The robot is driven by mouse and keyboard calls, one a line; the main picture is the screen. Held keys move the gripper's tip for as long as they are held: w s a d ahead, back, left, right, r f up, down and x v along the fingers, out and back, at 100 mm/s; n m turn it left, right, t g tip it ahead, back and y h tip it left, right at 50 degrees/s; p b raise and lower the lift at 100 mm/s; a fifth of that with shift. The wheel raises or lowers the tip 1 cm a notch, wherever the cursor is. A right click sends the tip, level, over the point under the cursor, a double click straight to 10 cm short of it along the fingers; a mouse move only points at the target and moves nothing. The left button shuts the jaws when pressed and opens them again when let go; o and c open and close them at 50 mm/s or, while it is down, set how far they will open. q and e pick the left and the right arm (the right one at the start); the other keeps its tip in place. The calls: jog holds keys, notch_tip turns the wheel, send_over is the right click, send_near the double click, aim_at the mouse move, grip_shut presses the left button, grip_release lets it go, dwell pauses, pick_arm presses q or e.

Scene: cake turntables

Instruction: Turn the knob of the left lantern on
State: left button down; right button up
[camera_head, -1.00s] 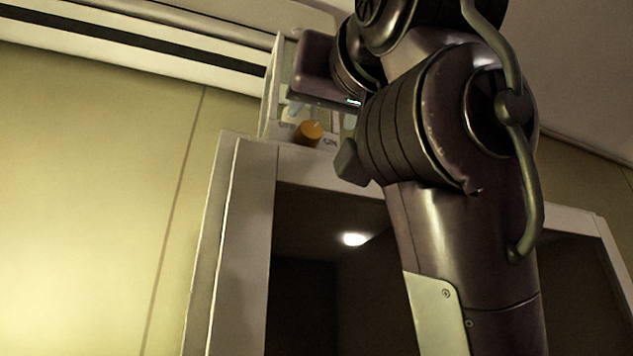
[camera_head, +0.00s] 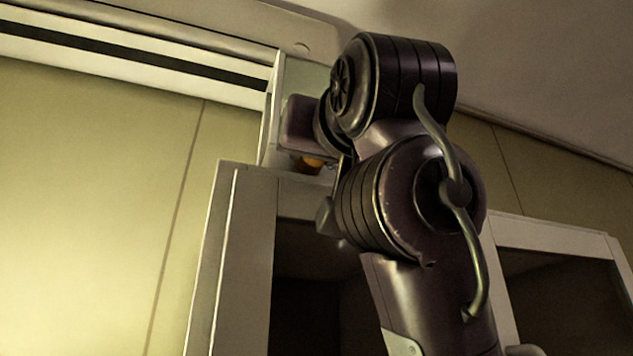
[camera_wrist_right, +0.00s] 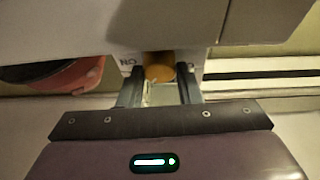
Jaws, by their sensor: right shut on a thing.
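The lantern (camera_head: 268,125), a pale frame with clear panes, stands on top of a pale cabinet in the head view, mostly behind my right arm. Its orange knob (camera_head: 313,162) shows just below my right gripper's dark body. In the right wrist view the knob (camera_wrist_right: 159,66) sits between the fingertips of my right gripper (camera_wrist_right: 160,78), on a pale face with "ON" lettering beside it. The gripper is shut on the knob. The knob's exact angle cannot be told. My left gripper is not in view.
The cabinet (camera_head: 240,260) has dark openings below the lantern. A plain yellowish wall (camera_head: 90,200) fills the left. A red and dark rounded thing (camera_wrist_right: 85,75) shows at the left of the right wrist view.

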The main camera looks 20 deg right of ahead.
jog(key=shift+c, duration=0.4)
jog(key=shift+m+h, duration=0.3)
jog(key=shift+h, duration=0.1)
jog(key=shift+a+r+m+g+h+b, duration=0.1)
jog(key=shift+m+g+h+b, duration=0.55)
jog(key=shift+m, duration=1.3)
jog(key=shift+f+m+g+h+b, duration=0.1)
jog(key=shift+m+g+h+b, duration=0.25)
jog(key=shift+m+h, duration=1.1)
jog(key=shift+a+r+m+g+h+b, duration=0.1)
jog(key=shift+m+g+h+b, duration=0.3)
jog(key=shift+m, duration=2)
jog(key=shift+d, duration=0.1)
